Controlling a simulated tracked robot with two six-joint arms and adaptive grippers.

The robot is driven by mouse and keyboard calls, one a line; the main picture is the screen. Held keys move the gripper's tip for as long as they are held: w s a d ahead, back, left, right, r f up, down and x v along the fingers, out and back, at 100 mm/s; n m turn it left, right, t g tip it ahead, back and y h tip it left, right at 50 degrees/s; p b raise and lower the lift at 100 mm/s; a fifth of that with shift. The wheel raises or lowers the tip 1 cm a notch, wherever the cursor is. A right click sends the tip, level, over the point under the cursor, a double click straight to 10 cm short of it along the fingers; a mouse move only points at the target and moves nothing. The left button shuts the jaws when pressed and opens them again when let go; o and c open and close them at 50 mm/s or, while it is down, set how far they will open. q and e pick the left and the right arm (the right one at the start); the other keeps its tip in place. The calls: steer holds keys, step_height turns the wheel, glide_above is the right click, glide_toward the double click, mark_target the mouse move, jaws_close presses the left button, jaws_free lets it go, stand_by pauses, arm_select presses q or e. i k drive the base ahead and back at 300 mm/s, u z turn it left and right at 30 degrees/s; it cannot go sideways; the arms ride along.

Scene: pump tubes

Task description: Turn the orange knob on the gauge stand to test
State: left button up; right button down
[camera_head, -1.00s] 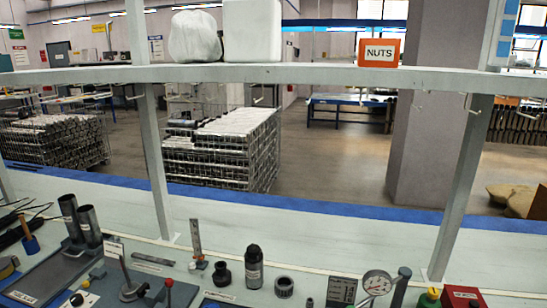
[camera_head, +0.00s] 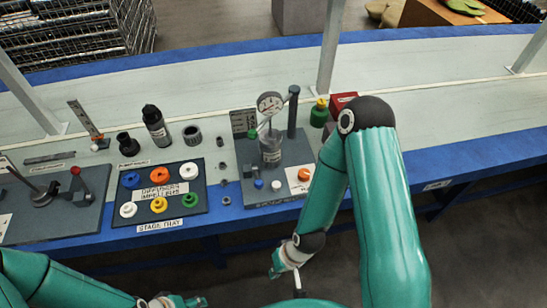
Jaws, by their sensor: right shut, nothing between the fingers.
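The gauge stand (camera_head: 246,188) is on the bench right of centre, with a round dial gauge (camera_head: 269,103) on top and a clear cylinder (camera_head: 271,150) below it. The orange knob (camera_head: 304,174) sits on a small white plate at the stand's right front; its pointer setting is too small to read. My right gripper (camera_head: 298,284) is low in the picture, in front of the bench edge and well apart from the knob. It is shut and empty, partly hidden by my own arm.
A tray (camera_head: 205,205) of coloured round parts lies left of the stand. A black bottle (camera_head: 156,127), a dark ring and a steel ruler stand behind it. A green bottle (camera_head: 319,113) and red box (camera_head: 343,103) are right of the stand. A shelf post (camera_head: 328,50) rises behind.

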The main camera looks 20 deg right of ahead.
mark_target(303, 173)
steer(key=k, duration=1.3)
steer(key=z, duration=0.3)
steer(key=i, duration=1.65)
steer(key=u, duration=0.3)
